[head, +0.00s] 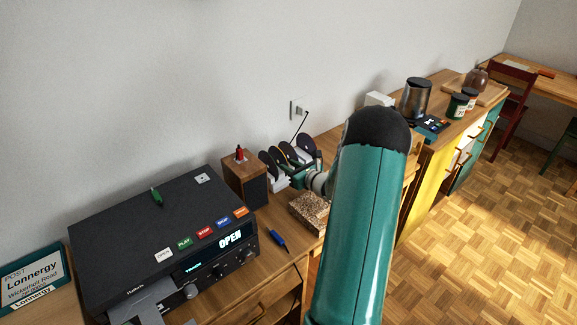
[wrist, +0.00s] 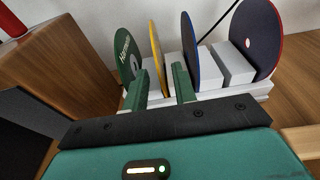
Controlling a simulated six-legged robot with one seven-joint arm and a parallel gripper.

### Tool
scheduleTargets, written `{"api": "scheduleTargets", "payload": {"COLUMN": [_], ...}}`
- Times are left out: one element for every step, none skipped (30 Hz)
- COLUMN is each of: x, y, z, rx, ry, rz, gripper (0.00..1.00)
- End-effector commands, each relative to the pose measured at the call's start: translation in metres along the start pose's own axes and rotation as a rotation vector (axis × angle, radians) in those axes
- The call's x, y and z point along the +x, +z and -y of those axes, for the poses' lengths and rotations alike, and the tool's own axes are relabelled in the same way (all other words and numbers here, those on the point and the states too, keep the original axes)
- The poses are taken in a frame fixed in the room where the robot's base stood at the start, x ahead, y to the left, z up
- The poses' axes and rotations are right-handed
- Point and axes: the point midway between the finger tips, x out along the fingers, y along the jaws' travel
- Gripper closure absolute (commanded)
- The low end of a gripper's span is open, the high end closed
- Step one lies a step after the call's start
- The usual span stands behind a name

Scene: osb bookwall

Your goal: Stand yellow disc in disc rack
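The yellow disc (wrist: 157,52) stands on edge in the white disc rack (wrist: 232,92), seen nearly edge-on in the wrist view. It is between a green disc (wrist: 130,50) on its left and a white divider on its right. My gripper (wrist: 162,88) is at the front of the rack. Its two green fingers are apart, with a gap on each side of the yellow disc's lower edge. Whether either finger touches the disc cannot be told. In the head view the rack (head: 276,184) and my gripper (head: 302,178) are partly hidden by my arm.
A blue disc (wrist: 190,45) and a dark disc with a red rim (wrist: 262,38) stand farther right in the rack. A wooden speaker box (head: 240,180) is close on the left. The black player (head: 165,235) reads OPEN, its tray out. A blue pen (head: 279,241) lies in front.

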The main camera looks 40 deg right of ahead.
Motion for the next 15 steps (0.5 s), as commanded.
{"api": "scheduleTargets", "payload": {"x": [-0.01, -0.015, -0.023, -0.03, -0.037, -0.046, -0.053, -0.06, -0.069, -0.075, -0.082, -0.09, -0.095, -0.1, -0.107], "y": [0.001, 0.001, 0.001, 0.001, 0.001, 0.001, 0.001, 0.001, 0.001, 0.001, 0.001, 0.001, 0.001, 0.001, 0.001], "z": [0.001, 0.001, 0.001, 0.001, 0.001, 0.001, 0.001, 0.001, 0.001, 0.001, 0.001, 0.001, 0.0, 0.0, 0.001], "rx": [-0.001, -0.001, -0.001, 0.0, -0.001, 0.0, -0.001, -0.001, 0.0, 0.0, -0.001, -0.001, 0.0, 0.0, -0.001], "ry": [-0.003, -0.002, -0.002, -0.003, -0.003, -0.003, -0.003, -0.003, -0.003, -0.003, -0.003, -0.003, -0.002, -0.002, -0.002], "rz": [0.0, 0.0, 0.0, 0.0, 0.001, 0.0, 0.0, 0.001, 0.0, 0.0, 0.001, 0.0, 0.0, 0.001, 0.001], "gripper": [0.73, 0.73, 0.73, 0.73, 0.73, 0.73, 0.73, 0.73, 0.73, 0.73, 0.73, 0.73, 0.73, 0.73, 0.73]}}
